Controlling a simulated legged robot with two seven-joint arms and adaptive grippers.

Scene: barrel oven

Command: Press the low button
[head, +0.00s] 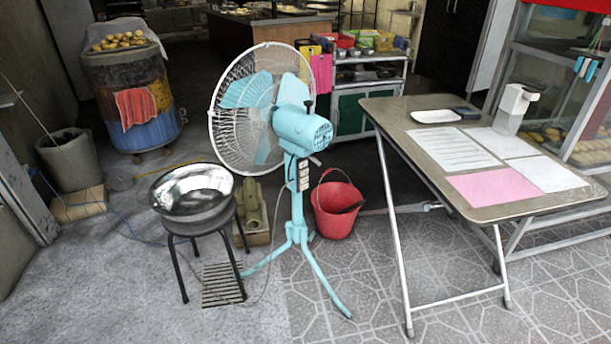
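A light blue standing fan (302,128) is in the middle of the head view, with its round wire cage facing away to the left. A small control panel with a column of pale buttons (304,176) is on its post below the motor. The buttons are too small to read, so I cannot tell which is the low one or whether any is pressed. Neither of my grippers shows in the head view.
A stool (212,224) with a metal bowl (192,190) stands left of the fan. A red bucket (335,222) stands just right of its post. A folding table (412,128) with papers fills the right. Tiled floor (370,285) lies open in front.

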